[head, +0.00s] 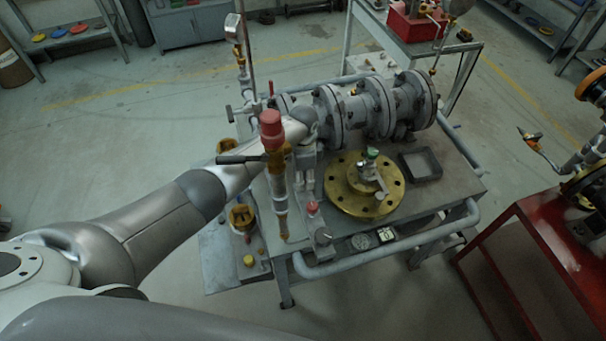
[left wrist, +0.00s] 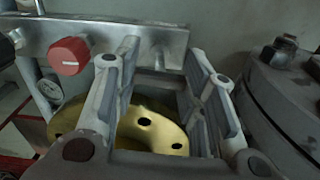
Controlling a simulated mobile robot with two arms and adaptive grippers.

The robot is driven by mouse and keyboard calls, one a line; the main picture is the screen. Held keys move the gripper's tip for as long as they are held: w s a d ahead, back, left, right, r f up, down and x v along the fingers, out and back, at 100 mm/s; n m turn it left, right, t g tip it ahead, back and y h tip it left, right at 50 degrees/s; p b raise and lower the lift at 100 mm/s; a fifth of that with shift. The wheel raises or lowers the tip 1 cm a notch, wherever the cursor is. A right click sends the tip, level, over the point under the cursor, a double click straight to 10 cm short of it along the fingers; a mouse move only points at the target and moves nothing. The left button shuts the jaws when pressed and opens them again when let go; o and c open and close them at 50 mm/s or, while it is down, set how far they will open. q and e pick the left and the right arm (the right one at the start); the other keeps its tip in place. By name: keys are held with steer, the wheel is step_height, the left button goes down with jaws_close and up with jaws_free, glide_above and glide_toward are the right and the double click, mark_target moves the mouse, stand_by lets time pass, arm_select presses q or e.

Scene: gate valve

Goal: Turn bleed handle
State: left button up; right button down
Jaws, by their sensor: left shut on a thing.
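My left gripper (head: 306,165) hangs from my wrist over the grey bench, beside the upright brass valve with the red cap. In the left wrist view, its two fingers (left wrist: 163,55) stand either side of a small grey metal part (left wrist: 157,62) on a silver block (left wrist: 85,38). This part looks like the bleed handle, but its shape is mostly hidden. The gripper is shut on it. A red knob (left wrist: 69,56) is on the same block, left of the fingers; it also shows in the head view (head: 312,207). My right gripper is not in view.
The upright red-capped valve (head: 271,130) with a dark lever stands close to my wrist. A brass flange (head: 340,190) lies right of the gripper, with a flanged grey pipe (head: 350,110) behind. A black tray (head: 420,165) and a red stand (head: 515,240) are farther right.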

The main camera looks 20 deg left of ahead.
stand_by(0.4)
arm_select(q)
steer(key=o, duration=1)
